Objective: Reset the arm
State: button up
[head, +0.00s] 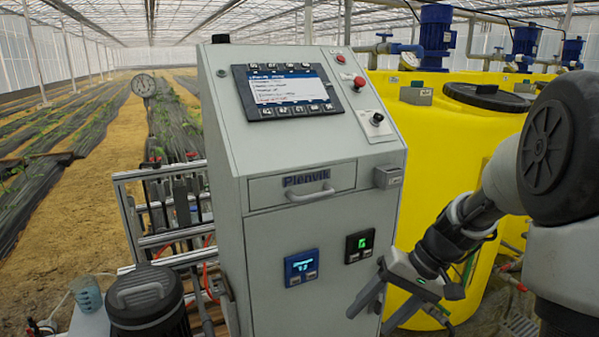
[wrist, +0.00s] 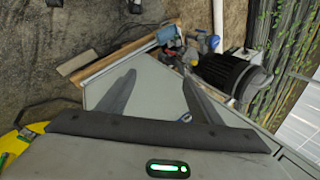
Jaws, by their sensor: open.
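My gripper (head: 376,306) is at the lower right of the head view, in front of the right side of the grey control cabinet (head: 230,150). Its two fingers are spread apart with nothing between them. In the wrist view my gripper (wrist: 158,92) also shows open and empty, with both dark fingers reaching over a pale grey surface. My arm comes in from the right edge of the head view, bent down toward the cabinet.
The cabinet carries a screen (head: 287,88), red buttons (head: 359,82), a drawer handle (head: 311,193) and two small displays. Yellow tanks (head: 440,130) stand right behind my arm. A black motor (head: 148,300) and a beaker (head: 87,294) are at lower left. Planted rows lie beyond.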

jog(key=s+a+r+t+h, duration=0.1)
jog(key=s+r+t+h, duration=0.45)
jog(key=s+r, duration=0.95)
notch_tip(320, 180, up, 20)
jog(key=s+p, duration=0.1)
jog(key=p, duration=2)
jog(key=shift+s+n, duration=0.25)
jog(key=shift+n, duration=0.15)
jog(key=shift+f+g+h, duration=0.1)
jog(key=shift+g+h, duration=0.15)
